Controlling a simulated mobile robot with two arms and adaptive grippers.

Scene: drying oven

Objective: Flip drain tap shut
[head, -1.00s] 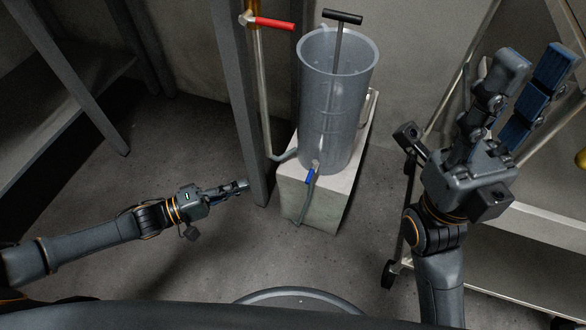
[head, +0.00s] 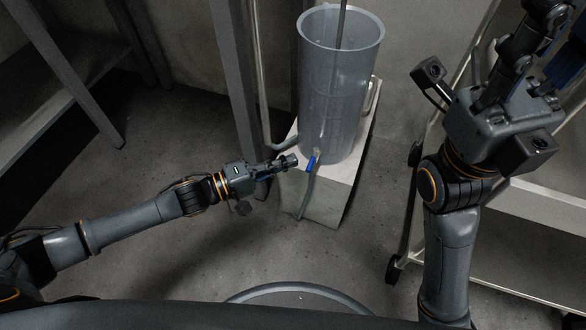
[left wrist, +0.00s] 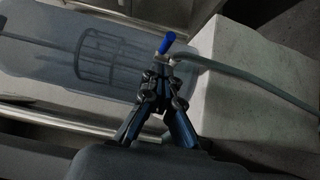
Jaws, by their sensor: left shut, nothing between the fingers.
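The drain tap has a blue lever (head: 311,163) low on the front of the clear grey cylinder (head: 338,90). A hose (head: 305,196) hangs down from the tap. The blue lever also shows in the left wrist view (left wrist: 167,42), just beyond the fingertips. My left gripper (head: 293,160) is shut and empty, just left of the tap; whether it touches the tap I cannot tell. In the left wrist view my left gripper (left wrist: 162,72) points at the tap. My right gripper is raised at the upper right, its fingers partly cut off by the frame edge.
The cylinder stands on a pale block (head: 318,205). A grey upright post (head: 243,90) and a thin pipe (head: 262,80) stand left of it. A wheeled cart (head: 520,225) is at the right. The floor left of the block is clear.

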